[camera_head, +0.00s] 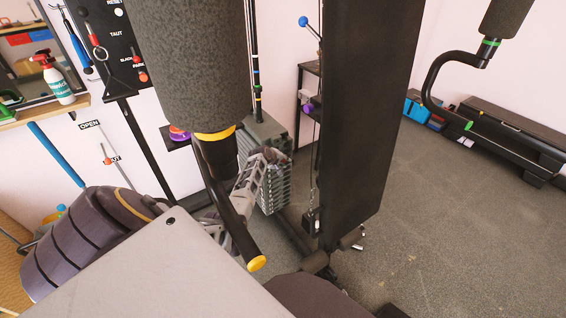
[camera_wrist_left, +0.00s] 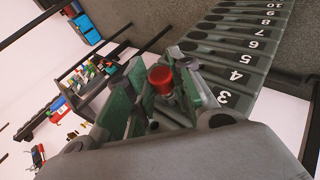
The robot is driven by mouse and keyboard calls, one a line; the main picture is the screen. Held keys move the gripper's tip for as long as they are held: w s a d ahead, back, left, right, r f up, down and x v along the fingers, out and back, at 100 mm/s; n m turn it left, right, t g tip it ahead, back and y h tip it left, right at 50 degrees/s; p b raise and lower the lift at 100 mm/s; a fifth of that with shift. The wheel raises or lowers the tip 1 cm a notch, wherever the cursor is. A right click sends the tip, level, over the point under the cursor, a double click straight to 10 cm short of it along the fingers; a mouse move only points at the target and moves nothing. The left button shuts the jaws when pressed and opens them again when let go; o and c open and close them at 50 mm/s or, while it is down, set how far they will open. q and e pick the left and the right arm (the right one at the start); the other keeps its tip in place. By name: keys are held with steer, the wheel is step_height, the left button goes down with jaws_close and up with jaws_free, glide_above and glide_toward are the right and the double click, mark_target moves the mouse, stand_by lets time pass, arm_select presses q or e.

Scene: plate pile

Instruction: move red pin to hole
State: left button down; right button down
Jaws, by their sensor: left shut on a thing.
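The red pin (camera_wrist_left: 160,79) shows its round red head between the fingers of my left gripper (camera_wrist_left: 162,84) in the left wrist view. The fingers are shut on it, and its shaft is mostly hidden. The numbered weight stack (camera_wrist_left: 236,70) lies right beside the fingers, with the plate marked 3 nearest. In the head view my left gripper (camera_head: 268,158) is at the upper part of the grey stack (camera_head: 275,190), and the pin cannot be made out. The hole is not clearly visible in either view. My right gripper is not in view.
A wide black upright (camera_head: 365,120) stands right of the stack. A padded roller (camera_head: 197,60) and a yellow-tipped bar (camera_head: 232,220) cross in front of my left arm. Open floor (camera_head: 450,220) lies to the right.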

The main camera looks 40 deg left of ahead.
arm_select(q)
steer(key=shift+w+a+r+b, duration=0.1)
steer(key=shift+w+a+b, duration=0.15)
steer(key=shift+a+b, duration=0.25)
steer(key=shift+w+a+r+b, duration=0.1)
steer(key=shift+w+a+b, duration=0.2)
steer(key=shift+a, duration=0.35)
steer(key=c, duration=1.1)
jaws_free()
steer(key=shift+s, duration=0.1)
steer(key=shift+c, duration=0.2)
steer(key=shift+f, duration=0.1)
steer(key=shift+s+d+f, duration=0.1)
steer(key=shift+s+d, duration=0.05)
steer(key=v, duration=0.7)
steer(key=shift+s+r, duration=0.3)
